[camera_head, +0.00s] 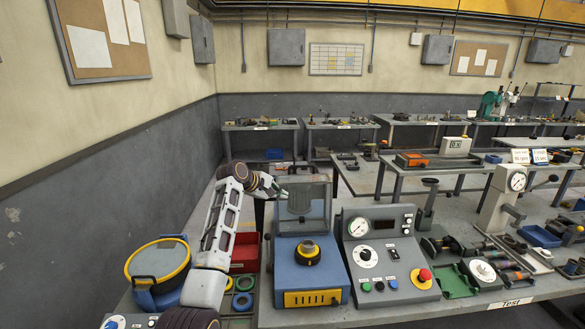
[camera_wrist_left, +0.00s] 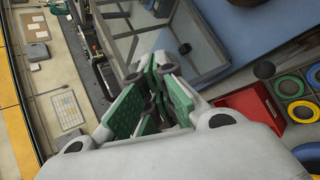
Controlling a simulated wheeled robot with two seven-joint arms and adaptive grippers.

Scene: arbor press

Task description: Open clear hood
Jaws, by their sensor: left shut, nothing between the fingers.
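The clear hood (camera_head: 312,205) has a grey frame and see-through panels. It stands at the back of a blue test station (camera_head: 325,276) and looks raised, with the black and yellow round fixture (camera_head: 307,252) uncovered in front of it. My left gripper (camera_head: 284,193) is at the hood's upper left edge. In the left wrist view its green-padded fingers (camera_wrist_left: 155,82) are shut and empty, close to the hood's frame and clear panel (camera_wrist_left: 200,40). I cannot tell whether they touch the frame. My right gripper is not in view.
A control panel (camera_head: 388,252) with gauge, knobs and a red button stands right of the station. A red bin (camera_head: 244,252), green and blue rings (camera_head: 242,301) and a yellow-rimmed round case (camera_head: 158,262) are left, near my left arm. A gauge press (camera_head: 501,200) stands further right.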

